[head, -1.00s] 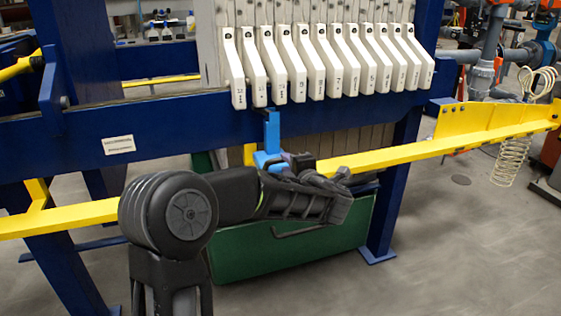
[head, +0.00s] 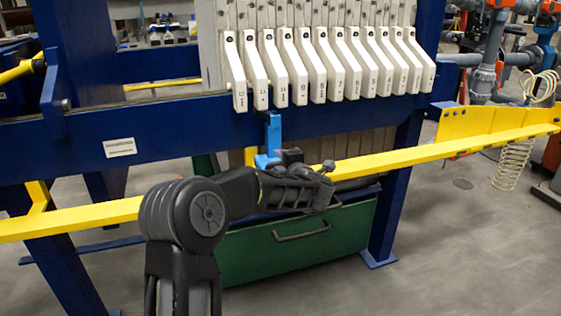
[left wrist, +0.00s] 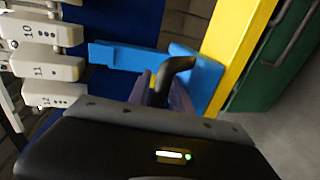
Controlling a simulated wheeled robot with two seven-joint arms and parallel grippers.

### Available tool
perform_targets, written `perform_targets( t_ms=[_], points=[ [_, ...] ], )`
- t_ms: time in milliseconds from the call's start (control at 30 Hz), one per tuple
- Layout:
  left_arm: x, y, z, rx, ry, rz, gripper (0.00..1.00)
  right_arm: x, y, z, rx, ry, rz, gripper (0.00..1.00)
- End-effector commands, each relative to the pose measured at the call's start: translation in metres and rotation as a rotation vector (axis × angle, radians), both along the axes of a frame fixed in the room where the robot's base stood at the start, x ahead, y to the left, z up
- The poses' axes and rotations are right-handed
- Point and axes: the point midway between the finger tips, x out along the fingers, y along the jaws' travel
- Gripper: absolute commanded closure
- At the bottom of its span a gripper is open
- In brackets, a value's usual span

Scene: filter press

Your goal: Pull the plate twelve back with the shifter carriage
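Plate twelve (head: 235,75) is the leftmost white plate handle in the head view's row; in the left wrist view its end (left wrist: 50,94) is at the lower left. The blue shifter carriage (head: 273,135) is below the plate row, near the second plate from the left; it also shows in the left wrist view (left wrist: 115,56). Its black handle (left wrist: 175,70) stands up between the fingers of my left gripper (left wrist: 163,95), which look shut on it. In the head view my left gripper (head: 285,170) is at the carriage, with its fingertips mostly hidden. My right gripper is not in view.
A dark blue beam (head: 60,148) runs behind the carriage, and a yellow rail (head: 410,154) runs across at the carriage's height. A green bin (head: 290,250) with a handle stands below. Grey floor is open at the right.

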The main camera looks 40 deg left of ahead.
Motion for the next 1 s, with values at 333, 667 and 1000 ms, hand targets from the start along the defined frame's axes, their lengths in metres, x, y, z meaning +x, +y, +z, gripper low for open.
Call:
perform_targets(
  t_ms=[333,667,1000],
  points=[
    [0.0001,0.0,0.0001,0.0,0.0,0.0,0.85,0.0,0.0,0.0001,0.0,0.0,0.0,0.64],
    [0.0,-0.0003,-0.0001,0.0,0.0,0.0,1.0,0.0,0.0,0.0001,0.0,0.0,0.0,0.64],
    [-0.0001,-0.0004,-0.0003,-0.001,0.001,0.0,1.0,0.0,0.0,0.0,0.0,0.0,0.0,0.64]
  ],
)
